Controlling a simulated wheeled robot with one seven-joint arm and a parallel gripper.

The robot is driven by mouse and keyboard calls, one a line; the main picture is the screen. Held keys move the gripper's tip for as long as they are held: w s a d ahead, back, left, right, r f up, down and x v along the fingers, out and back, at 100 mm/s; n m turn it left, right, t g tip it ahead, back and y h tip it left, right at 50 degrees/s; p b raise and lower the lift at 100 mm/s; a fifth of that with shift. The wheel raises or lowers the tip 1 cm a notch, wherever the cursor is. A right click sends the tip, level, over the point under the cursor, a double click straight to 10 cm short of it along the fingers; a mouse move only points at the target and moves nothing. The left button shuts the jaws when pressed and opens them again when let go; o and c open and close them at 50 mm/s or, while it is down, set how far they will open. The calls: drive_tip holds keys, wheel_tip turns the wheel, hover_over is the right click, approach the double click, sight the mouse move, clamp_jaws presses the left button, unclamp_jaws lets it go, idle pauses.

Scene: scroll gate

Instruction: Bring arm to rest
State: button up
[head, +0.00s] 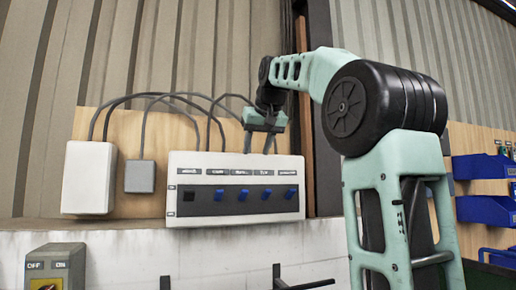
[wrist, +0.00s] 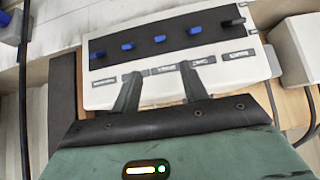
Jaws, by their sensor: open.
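My gripper (head: 258,150) hangs above the top edge of a white switch panel (head: 236,218), its two fingers spread and pointing down. In the wrist view the fingertips (wrist: 160,74) lie apart over the panel's labelled strip, with nothing between them. The panel carries a dark strip with a black switch (head: 188,196) at the left and several blue switches (head: 243,194) to its right. The wrist view shows the same row reversed, with the black switch (wrist: 232,22) at the right. My arm reaches up and over from the right. I cannot tell whether the fingers touch the panel.
Cables run from a white box (head: 90,178) and a grey box (head: 139,176) on the wooden board. An OFF/ON box (head: 55,268) stands at lower left. Blue bins (head: 485,167) hang at right. A dark post (head: 318,110) rises behind the arm.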

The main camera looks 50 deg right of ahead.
drive_tip(key=shift+s+a+r, duration=0.15)
drive_tip(key=shift+s+r, duration=0.15)
drive_tip(key=shift+r, duration=0.05)
idle(0.4)
drive_tip(key=w+a+f+n+g+y+b, duration=0.1)
drive_tip(key=w+a+f+n+y+b, duration=0.2)
drive_tip(key=a+f, duration=0.85)
drive_tip(key=w+a+f+n+g+y+b, duration=0.1)
drive_tip(key=w+a+f+n+b, duration=0.2)
drive_tip(key=a+f, duration=0.85)
drive_tip(key=s+a+f+n+g+y+b, duration=0.1)
drive_tip(key=s+a+f+n+b, duration=0.15)
drive_tip(key=a+f, duration=0.55)
drive_tip(key=s+a+f+n+g+y+b, duration=0.1)
drive_tip(key=s+a+f+b, duration=0.3)
drive_tip(key=f, duration=0.7)
drive_tip(key=s+a+f+n+g+b, duration=0.1)
drive_tip(key=s+a+f, duration=0.3)
drive_tip(key=s+f, duration=0.6)
drive_tip(key=s+a+f+n+g+h+b, duration=0.1)
drive_tip(key=s+a+f+n+g+b, duration=0.1)
drive_tip(key=s+f, duration=0.8)
drive_tip(key=shift+a+f+n, duration=0.7)
drive_tip(key=shift+a+n, duration=0.15)
drive_tip(key=shift+a, duration=0.1)
